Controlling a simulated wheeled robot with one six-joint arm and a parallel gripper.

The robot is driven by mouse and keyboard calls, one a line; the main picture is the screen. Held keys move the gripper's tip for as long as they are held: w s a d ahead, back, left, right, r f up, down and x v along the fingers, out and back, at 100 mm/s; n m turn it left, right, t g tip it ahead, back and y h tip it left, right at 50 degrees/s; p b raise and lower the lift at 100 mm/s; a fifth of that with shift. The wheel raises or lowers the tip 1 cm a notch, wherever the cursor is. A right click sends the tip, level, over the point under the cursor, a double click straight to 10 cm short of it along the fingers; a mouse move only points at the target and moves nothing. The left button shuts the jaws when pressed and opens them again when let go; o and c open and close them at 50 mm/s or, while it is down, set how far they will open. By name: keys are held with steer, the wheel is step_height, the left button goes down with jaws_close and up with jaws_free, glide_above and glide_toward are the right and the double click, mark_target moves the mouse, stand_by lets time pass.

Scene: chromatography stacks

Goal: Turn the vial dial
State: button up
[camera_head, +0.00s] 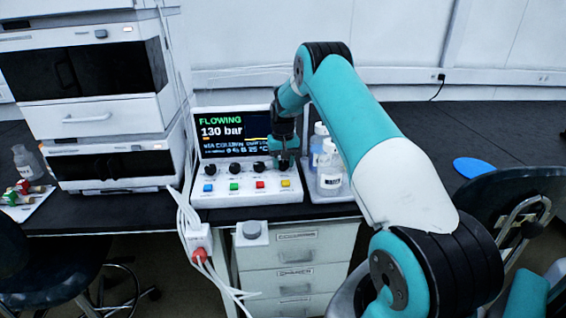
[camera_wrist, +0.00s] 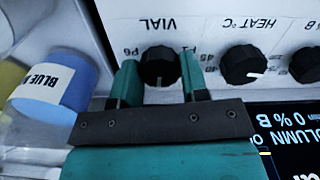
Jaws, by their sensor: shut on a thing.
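The vial dial (camera_wrist: 160,66) is a round black knob with a white pointer mark, under the inverted label VIAL in the wrist view. P6 is printed on its left and a partly covered P1 on its right. My gripper (camera_wrist: 160,82) is shut on it, with one teal finger on each side.
The heat dial (camera_wrist: 243,64) and another black knob (camera_wrist: 308,65) sit close beside it. A screen (camera_head: 232,130) above the knobs reads FLOWING, 130 bar. Coloured buttons (camera_head: 233,186) lie below.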

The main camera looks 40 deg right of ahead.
mark_target(284, 163)
steer(key=m, duration=0.4)
steer(key=shift+d+r+m, duration=0.1)
steer(key=shift+m, duration=0.2)
steer(key=m, duration=0.4)
steer(key=shift+m, duration=0.3)
steer(key=m, duration=0.9)
steer(key=shift+m, duration=0.3)
steer(key=o, duration=0.9)
steer(key=shift+o, duration=0.2)
step_height(284, 163, up, 17)
steer(key=b, duration=0.1)
steer(key=shift+r, duration=0.2)
